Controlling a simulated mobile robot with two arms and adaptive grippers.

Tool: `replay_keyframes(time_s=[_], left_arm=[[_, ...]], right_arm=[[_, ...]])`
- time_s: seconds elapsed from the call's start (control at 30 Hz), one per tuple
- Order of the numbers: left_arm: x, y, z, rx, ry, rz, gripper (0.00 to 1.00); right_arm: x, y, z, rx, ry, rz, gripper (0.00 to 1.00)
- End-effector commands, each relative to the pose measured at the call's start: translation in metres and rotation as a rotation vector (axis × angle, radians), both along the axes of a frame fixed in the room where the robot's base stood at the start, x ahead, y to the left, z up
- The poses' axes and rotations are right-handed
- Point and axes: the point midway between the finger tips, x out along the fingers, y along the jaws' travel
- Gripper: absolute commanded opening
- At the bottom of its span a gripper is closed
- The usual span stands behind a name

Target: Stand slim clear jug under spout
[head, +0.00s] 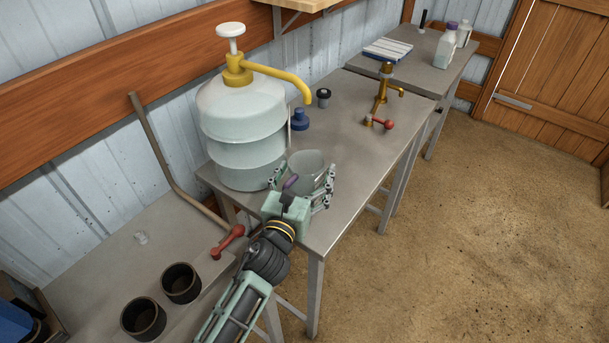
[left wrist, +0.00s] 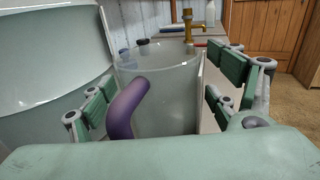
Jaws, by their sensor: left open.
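The clear jug (head: 310,166) has a purple handle and appears to stand upright on the metal table, in front of the big dispenser. It also fills the middle of the left wrist view (left wrist: 170,85), with its purple handle (left wrist: 124,108) facing me. My left gripper (head: 302,181) is open, with one finger on each side of the jug; I cannot tell whether they touch it. The yellow spout (head: 285,76) reaches right from the top of the large translucent dispenser (head: 240,120). Its tip is higher and farther back than the jug. My arm hides the jug's lower part. My right gripper is out of view.
A blue stopper-like piece (head: 300,120) and a dark knob (head: 323,96) stand behind the jug. A brass tap (head: 384,88) with a red lever (head: 380,122) is farther right. Two dark cups (head: 181,283) stand on the nearer bench. The table right of the jug is bare.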

Motion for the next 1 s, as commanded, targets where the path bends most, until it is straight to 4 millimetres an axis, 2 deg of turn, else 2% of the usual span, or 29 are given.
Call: replay_keyframes(time_s=[0.17, 0.5, 0.63, 0.8, 1.0], left_arm=[[-0.01, 0.003, 0.001, 0.002, 0.0, 0.0, 0.82], [-0.078, 0.025, -0.001, 0.002, 0.002, -0.001, 0.82], [-0.098, 0.032, 0.0, 0.0, 0.001, -0.001, 0.82], [-0.112, 0.036, 0.002, -0.001, 0.001, 0.0, 0.82], [-0.114, 0.037, 0.003, -0.001, -0.001, 0.001, 0.82]], right_arm=[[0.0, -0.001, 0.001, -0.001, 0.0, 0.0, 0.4], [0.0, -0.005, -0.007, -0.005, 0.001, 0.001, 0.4], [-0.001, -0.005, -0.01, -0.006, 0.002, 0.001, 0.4], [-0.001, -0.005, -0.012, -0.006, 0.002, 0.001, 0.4], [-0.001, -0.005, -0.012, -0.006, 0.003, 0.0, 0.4]])
